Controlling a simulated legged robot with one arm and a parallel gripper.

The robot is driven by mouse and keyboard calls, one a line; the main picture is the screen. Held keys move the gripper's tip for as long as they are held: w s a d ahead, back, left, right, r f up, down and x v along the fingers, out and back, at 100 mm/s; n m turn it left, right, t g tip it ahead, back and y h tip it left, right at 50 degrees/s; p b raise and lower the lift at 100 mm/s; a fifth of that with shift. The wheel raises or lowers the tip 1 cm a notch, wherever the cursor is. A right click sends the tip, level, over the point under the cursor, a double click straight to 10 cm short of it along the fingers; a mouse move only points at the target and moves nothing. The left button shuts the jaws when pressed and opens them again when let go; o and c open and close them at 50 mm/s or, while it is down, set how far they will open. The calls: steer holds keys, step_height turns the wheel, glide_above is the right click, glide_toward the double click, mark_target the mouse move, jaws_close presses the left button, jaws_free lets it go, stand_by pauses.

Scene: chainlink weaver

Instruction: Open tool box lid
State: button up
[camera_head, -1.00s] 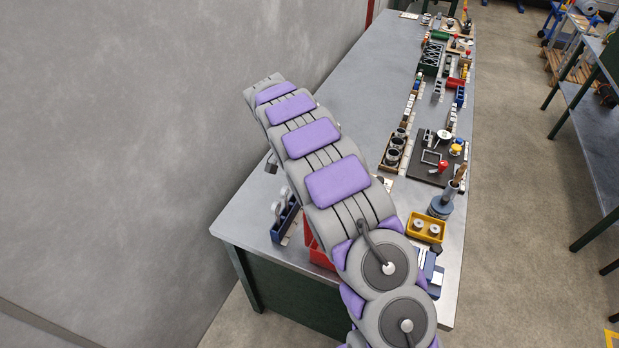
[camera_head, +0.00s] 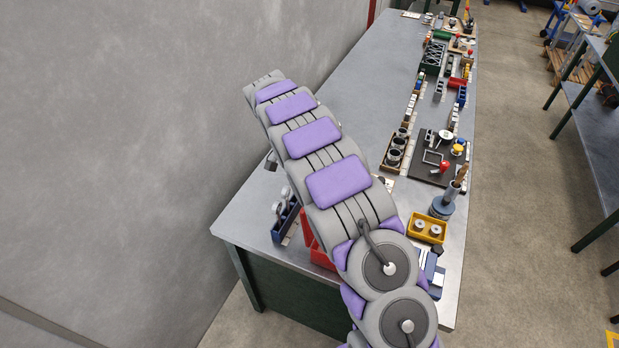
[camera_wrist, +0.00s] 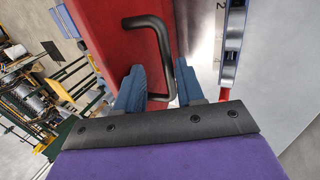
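The red tool box (camera_wrist: 105,28) fills the upper left of the wrist view, seen from close up. Its dark bent handle (camera_wrist: 148,22) runs down across the red face, and its lower end passes between my fingers. My gripper (camera_wrist: 159,78) has its two blue fingers apart, one on each side of the handle. A gap shows between the handle and the right finger; contact on the left side is unclear. In the head view only a part of the red box (camera_head: 319,254) shows at the bench's near end. My arm hides the rest of it and my gripper.
A blue level-like tool (camera_wrist: 233,42) lies right of the box in the wrist view. On the bench (camera_head: 262,212), a blue bin (camera_head: 284,220) stands left and a yellow tray (camera_head: 427,228) right of my arm. A grey wall (camera_head: 130,120) borders the left side.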

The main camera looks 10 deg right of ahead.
steer(key=p+v, duration=1.1)
steer(key=v, duration=0.5)
steer(key=shift+r, duration=0.3)
steer(key=shift+w, duration=0.15)
steer(key=shift+c, duration=0.4)
